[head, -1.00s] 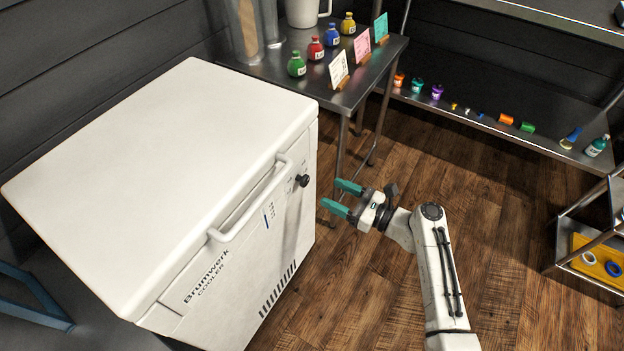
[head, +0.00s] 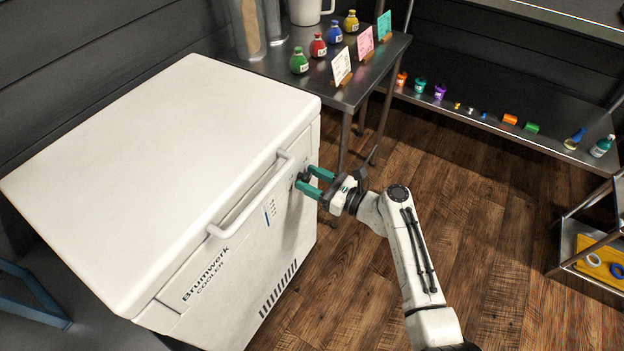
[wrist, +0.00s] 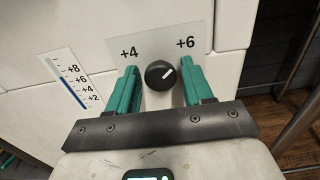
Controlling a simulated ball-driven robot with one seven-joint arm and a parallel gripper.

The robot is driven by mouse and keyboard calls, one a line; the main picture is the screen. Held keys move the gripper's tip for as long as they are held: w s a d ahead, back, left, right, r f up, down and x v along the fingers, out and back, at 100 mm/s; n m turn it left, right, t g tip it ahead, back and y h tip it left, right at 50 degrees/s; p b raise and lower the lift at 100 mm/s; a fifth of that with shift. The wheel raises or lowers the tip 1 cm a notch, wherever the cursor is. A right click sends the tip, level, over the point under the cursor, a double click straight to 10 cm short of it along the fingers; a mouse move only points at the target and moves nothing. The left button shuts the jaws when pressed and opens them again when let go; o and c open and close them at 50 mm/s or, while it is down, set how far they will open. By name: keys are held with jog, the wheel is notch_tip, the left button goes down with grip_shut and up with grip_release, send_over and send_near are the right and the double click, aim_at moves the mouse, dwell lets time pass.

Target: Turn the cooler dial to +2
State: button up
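The white cooler (head: 150,190) stands at the left in the head view, with a handle and a black dial on its front. In the wrist view the dial (wrist: 160,75) sits between my fingers, its white mark pointing up and right, toward the "+6" label (wrist: 185,43). The "+4" label (wrist: 129,52) is at its upper left. Other labels around the dial are hidden. My gripper (head: 308,180) is open, its teal fingers on either side of the dial, with small gaps showing. A strip scale (wrist: 69,84) marked +2 to +8 has a blue bar reaching about +6.
The cooler's bar handle (head: 250,200) is just left of my fingers. A metal table (head: 352,92) with coloured bottles and cards stands behind. A low shelf (head: 550,148) with small items runs along the back wall.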

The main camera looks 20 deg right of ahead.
jog(key=c, duration=0.8)
jog(key=shift+o, duration=0.2)
jog(key=shift+n, duration=0.3)
